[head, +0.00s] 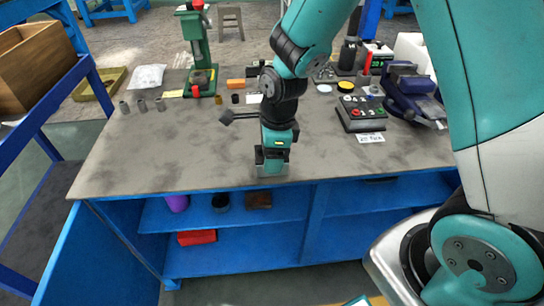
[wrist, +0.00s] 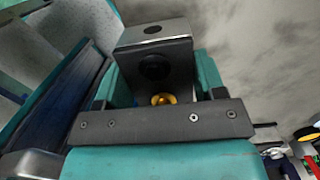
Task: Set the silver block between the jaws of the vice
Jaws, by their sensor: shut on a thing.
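The silver block (wrist: 152,62) is a metal block with dark round holes, seen close up in the wrist view. My gripper (head: 271,168) is shut on it, with a teal finger on each side. In the head view only a small grey part of the block (head: 271,171) shows, low at the fingertips, near the front edge of the bench. I cannot tell whether it touches the bench top. The vice (head: 412,88) is dark blue and stands at the right rear of the bench, well away from my gripper. The gap between its jaws is not clearly visible.
A control box (head: 361,113) with coloured buttons stands between my gripper and the vice. A green press (head: 198,55) stands at the back left, with small grey cylinders (head: 142,105) left of it. The bench's front left (head: 160,160) is clear. My own arm covers part of the right side.

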